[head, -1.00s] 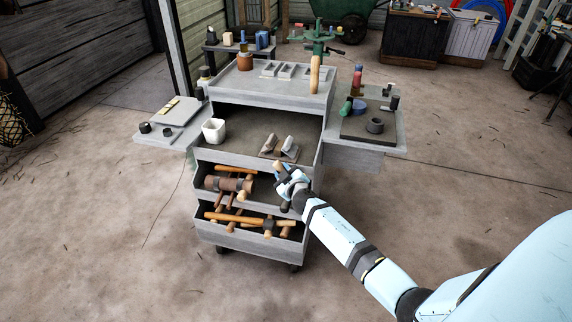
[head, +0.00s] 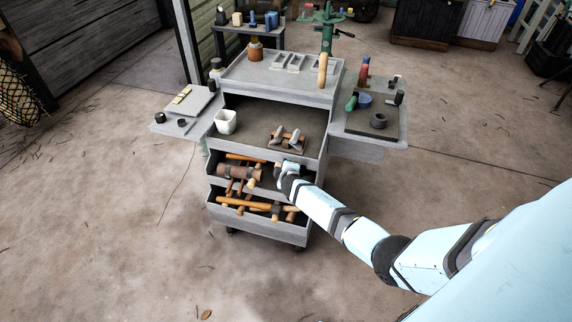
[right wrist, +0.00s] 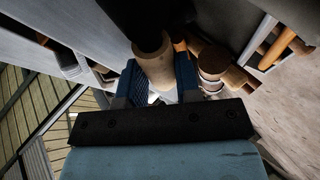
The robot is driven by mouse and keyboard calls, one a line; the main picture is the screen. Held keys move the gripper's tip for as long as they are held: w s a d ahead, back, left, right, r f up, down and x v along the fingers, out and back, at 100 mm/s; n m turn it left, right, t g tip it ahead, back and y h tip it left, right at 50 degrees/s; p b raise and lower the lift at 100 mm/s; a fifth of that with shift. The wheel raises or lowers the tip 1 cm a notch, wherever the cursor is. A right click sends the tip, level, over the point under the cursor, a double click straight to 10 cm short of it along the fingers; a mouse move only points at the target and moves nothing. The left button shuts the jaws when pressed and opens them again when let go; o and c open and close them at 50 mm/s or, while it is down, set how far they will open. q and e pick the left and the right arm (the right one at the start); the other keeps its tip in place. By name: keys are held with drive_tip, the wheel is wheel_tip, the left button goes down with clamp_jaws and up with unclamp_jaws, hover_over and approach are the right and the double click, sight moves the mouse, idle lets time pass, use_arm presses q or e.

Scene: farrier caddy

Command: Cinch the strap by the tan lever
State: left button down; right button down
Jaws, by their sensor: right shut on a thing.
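My right gripper (right wrist: 160,85) is shut on a tan wooden cylinder (right wrist: 153,64) with a dark part above it in the right wrist view. I cannot tell whether this is the lever. In the head view the right gripper (head: 287,172) is over the right side of the caddy's upper open drawer, just below the shelf. Another upright tan handle (head: 322,70) stands at the top tray's right end. Two grey wedge-shaped pieces (head: 295,142) sit on a brownish base on the shelf. No strap can be made out clearly. My left gripper is out of view.
The grey caddy (head: 262,228) has two open drawers of wooden-handled hammers and mallets. A white cup (head: 225,122) stands on the shelf. Side trays, left (head: 185,108) and right (head: 365,148), stick out with small items. The floor around is clear.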

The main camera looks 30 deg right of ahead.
drive_tip(key=shift+f, duration=0.15)
idle(0.4)
drive_tip(key=c, duration=0.8)
unclamp_jaws()
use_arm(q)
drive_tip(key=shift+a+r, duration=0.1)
